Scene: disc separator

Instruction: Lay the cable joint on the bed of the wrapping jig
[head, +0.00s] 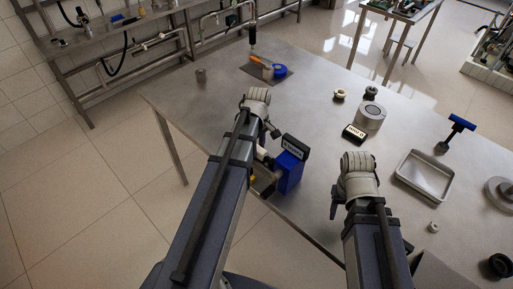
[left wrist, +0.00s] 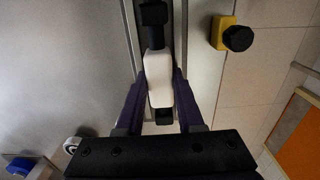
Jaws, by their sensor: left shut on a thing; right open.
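My left gripper (left wrist: 160,72) is shut on a white piece with black ends, which looks like the cable joint (left wrist: 159,88). The joint lies lengthwise between the two dark fingers in the left wrist view. A dark lengthwise strip with pale edges (left wrist: 127,28) shows behind it; I cannot tell whether this is the wrapping jig or whether the joint touches it. In the head view my left arm hides much of this spot. My right gripper (head: 337,200) is open and empty near the table's front edge.
A yellow box with a black knob (left wrist: 222,32) is right of the joint.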

